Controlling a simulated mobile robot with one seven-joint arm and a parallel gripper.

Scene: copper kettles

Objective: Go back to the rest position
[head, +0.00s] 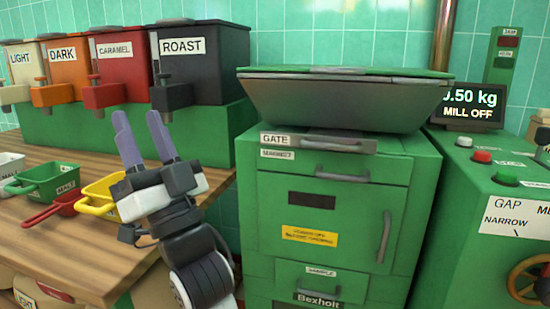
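My gripper (146,138) is raised in front of the dark ROAST dispenser, over the right end of the wooden counter. Its two purple-grey fingers point up and stand apart, with a gap and nothing between them. The wrist and white palm cover part of the yellow scoop (99,191) behind them. My gripper looks clear of the green mill cabinet (345,222) on its right.
Dispensers LIGHT (22,66), DARK (64,62), CARAMEL (119,67) and ROAST (205,57) stand on a green base. A green MALT scoop (42,180) and a red scoop (62,203) lie on the counter (70,245). A control panel (475,195) is right.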

